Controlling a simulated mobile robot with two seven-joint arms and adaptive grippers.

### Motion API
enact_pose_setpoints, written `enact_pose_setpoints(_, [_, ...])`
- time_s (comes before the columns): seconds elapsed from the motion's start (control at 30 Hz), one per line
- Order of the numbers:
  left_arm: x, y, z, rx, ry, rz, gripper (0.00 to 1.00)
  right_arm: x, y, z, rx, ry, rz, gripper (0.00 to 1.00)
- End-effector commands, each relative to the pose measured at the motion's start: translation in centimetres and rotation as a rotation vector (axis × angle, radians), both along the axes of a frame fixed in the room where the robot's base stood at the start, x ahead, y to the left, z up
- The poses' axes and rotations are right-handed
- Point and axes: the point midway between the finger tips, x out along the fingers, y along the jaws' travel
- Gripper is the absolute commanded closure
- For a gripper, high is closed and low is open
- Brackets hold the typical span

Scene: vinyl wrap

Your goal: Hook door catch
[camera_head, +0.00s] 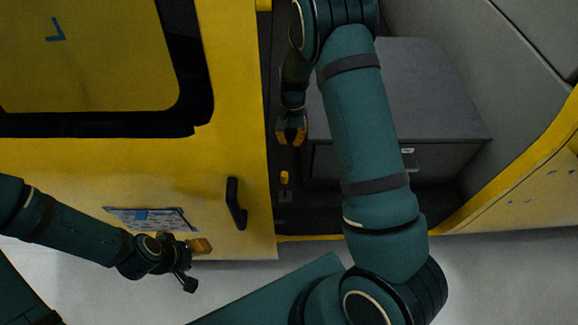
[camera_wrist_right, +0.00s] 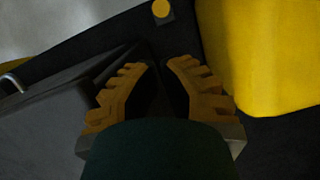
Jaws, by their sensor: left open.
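The yellow door (camera_head: 235,110) with a dark window frame fills the left of the head view. A small yellow-topped piece on a dark base, which looks like the door catch (camera_head: 284,179), sits in the dark gap right of the door. Its round yellow end (camera_wrist_right: 161,9) shows at the top of the wrist view. My right gripper (camera_head: 291,140) points down above this piece; its orange fingers (camera_wrist_right: 161,66) are apart with nothing between them. My left gripper (camera_head: 202,246) is open at the door's lower edge; whether it touches the door is unclear.
A black door handle (camera_head: 236,204) stands out near the door's edge. A blue-and-white sheet (camera_head: 150,219) lies on the door by my left gripper. A grey box (camera_head: 420,85) stands inside, right of my right arm. Pale floor (camera_head: 510,275) is clear at lower right.

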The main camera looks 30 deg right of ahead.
Motion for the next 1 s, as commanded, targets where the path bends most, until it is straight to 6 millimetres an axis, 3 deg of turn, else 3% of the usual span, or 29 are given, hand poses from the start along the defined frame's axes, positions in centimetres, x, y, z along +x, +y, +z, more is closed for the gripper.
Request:
enact_pose_setpoints(0.2, [-0.2, 0.0, -0.9, -0.002, 0.006, -0.004, 0.48, -1.0, 0.7, -4.5, 0.0, 0.004, 0.0, 1.0])
enact_pose_setpoints(0.5, [-0.5, -0.1, -1.6, -0.002, 0.011, -0.008, 0.48, -1.8, 1.4, -9.0, 0.0, 0.002, -0.002, 1.0])
enact_pose_setpoints(0.7, [-0.5, -0.1, -1.7, -0.002, 0.012, -0.009, 0.48, -2.0, 1.6, -10.1, 0.001, 0.001, 0.0, 1.0])
enact_pose_setpoints(1.0, [-0.5, -0.1, -1.7, -0.003, 0.012, -0.009, 0.48, -2.1, 1.6, -10.2, 0.0, 0.0, 0.0, 1.0])
